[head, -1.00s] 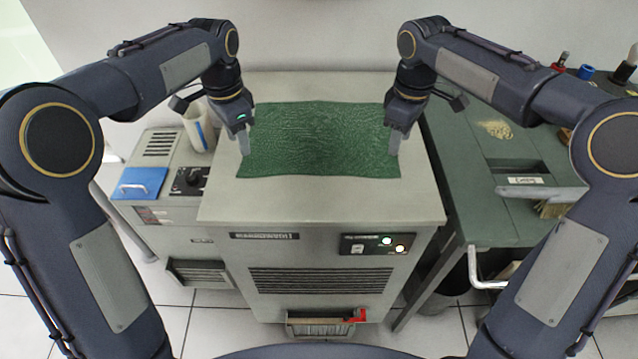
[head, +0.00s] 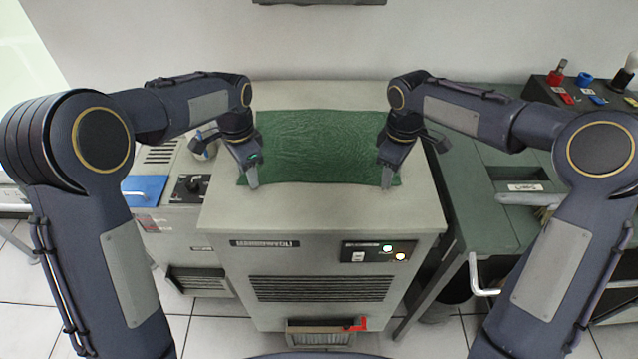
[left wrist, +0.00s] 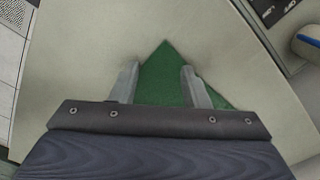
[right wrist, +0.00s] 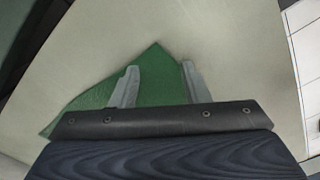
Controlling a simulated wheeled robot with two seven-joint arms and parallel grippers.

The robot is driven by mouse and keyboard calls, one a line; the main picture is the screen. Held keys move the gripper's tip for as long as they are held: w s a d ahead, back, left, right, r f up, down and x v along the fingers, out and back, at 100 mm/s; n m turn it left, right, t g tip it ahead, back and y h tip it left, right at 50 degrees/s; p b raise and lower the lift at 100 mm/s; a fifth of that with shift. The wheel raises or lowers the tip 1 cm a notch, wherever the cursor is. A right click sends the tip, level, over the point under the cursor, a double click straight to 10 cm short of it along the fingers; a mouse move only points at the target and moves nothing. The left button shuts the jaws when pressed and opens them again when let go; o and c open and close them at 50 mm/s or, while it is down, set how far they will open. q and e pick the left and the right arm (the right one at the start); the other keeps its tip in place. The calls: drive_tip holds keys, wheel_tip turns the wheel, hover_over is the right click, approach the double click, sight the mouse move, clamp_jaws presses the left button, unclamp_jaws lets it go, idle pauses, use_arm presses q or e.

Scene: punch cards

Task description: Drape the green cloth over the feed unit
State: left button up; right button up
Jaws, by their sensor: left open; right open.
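The green cloth (head: 318,146) lies spread flat on the pale top of the feed unit (head: 320,208), covering the middle and back of it. A bare strip of the top shows in front of the cloth. My left gripper (head: 252,180) is open at the cloth's near left corner; in the left wrist view a cloth corner (left wrist: 163,75) shows between its fingers. My right gripper (head: 388,182) is open at the near right corner; in the right wrist view a corner (right wrist: 155,72) lies between its fingers. I cannot tell whether the fingers touch the cloth.
A green bench (head: 490,232) stands close on the right, with a labelled tray and small coloured items at its back. A lower grey unit with a blue pad (head: 143,188) stands on the left. The wall is behind; tiled floor lies in front.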

use_arm(q)
drive_tip(key=shift+f, duration=0.1)
drive_tip(key=shift+f+b, duration=0.2)
drive_tip(key=shift+b, duration=0.1)
use_arm(e)
drive_tip(key=shift+f, duration=0.3)
use_arm(q)
drive_tip(key=shift+r, duration=0.15)
use_arm(e)
drive_tip(key=shift+r, duration=0.15)
use_arm(q)
clamp_jaws()
use_arm(e)
clamp_jaws()
